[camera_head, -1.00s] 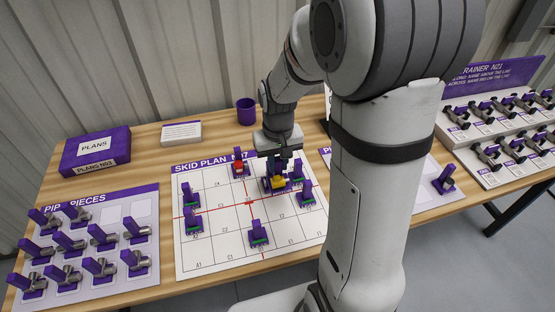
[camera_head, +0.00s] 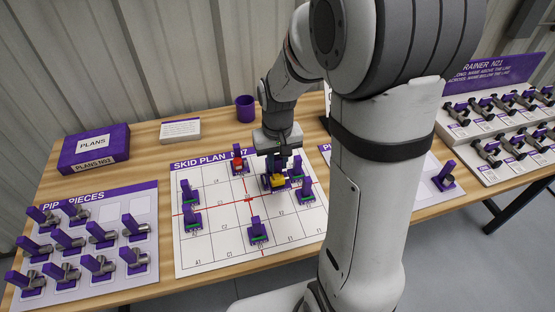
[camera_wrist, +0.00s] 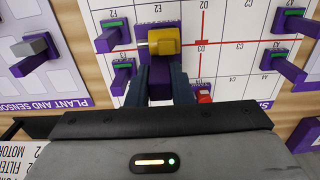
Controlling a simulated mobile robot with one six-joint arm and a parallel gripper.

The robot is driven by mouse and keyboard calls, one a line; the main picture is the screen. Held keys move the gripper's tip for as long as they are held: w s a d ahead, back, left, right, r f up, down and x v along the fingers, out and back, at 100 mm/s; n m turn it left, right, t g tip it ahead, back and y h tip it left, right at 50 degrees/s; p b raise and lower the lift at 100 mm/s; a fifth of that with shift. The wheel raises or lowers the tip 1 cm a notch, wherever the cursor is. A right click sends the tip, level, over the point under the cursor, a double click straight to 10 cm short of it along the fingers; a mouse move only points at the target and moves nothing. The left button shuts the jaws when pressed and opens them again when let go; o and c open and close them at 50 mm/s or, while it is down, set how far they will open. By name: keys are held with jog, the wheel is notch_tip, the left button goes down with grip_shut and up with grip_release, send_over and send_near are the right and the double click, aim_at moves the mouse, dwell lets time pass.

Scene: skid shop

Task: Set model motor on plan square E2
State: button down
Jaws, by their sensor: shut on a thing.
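The model motor (camera_head: 277,181) is a yellow body on a purple base with an upright purple tab. My gripper (camera_head: 275,162) points down and is shut on it, over the right-hand upper part of the skid plan (camera_head: 212,241). In the wrist view the motor (camera_wrist: 164,41) shows just beyond the fingers of my gripper (camera_wrist: 166,80). It sits around the E column, to the left of the red line. The label E2 reads near the front of it, in the cells toward the robot. I cannot tell whether its base touches the board.
Green-marked purple pieces stand close by at the right (camera_head: 305,190), in front (camera_head: 257,231) and at the left (camera_head: 191,217). A red piece (camera_head: 238,164) stands behind. The pipe pieces board (camera_head: 70,292) is at left, a purple cup (camera_head: 245,109) at the back.

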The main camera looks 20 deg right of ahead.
aim_at(278, 173)
jog(key=shift+f+b, duration=1.8)
jog(key=shift+f, duration=0.7)
jog(key=shift+f, duration=0.15)
jog(key=shift+f+b, duration=1.4)
jog(key=shift+f, duration=0.25)
jog(key=shift+f+b, duration=0.6)
jog(key=shift+f, duration=0.1)
jog(key=c, duration=1.2)
grip_release()
jog(key=shift+r, duration=0.2)
jog(key=shift+r+p, duration=0.45)
jog(key=shift+p, duration=0.05)
